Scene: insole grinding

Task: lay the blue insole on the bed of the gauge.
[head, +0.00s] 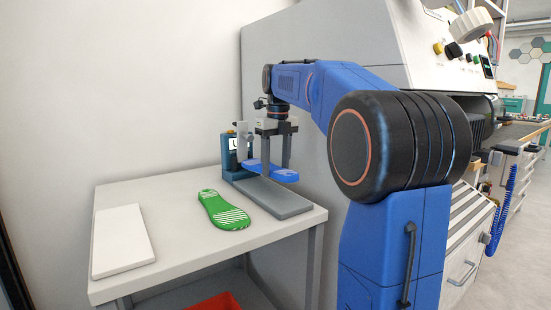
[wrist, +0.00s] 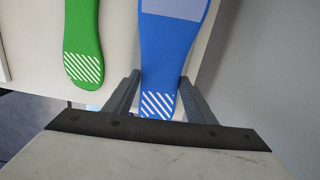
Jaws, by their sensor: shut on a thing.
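The blue insole (head: 283,173) is in my gripper (head: 277,170) above the grey bed of the gauge (head: 273,199) in the head view. In the wrist view the blue insole (wrist: 167,50) runs up from between the two fingers of my gripper (wrist: 158,90), which is shut on its striped end. The gauge (head: 231,157), with a blue body and a small display, stands at the back of the table. My gripper hides part of it. The insole appears held a little above the bed; the exact gap cannot be told.
A green insole (head: 222,210) with white stripes lies on the table left of the gauge and shows in the wrist view (wrist: 83,45). A white flat board (head: 122,240) lies at the table's left. A large grey machine (head: 315,45) stands behind on the right. A red bin (head: 215,302) is below the table.

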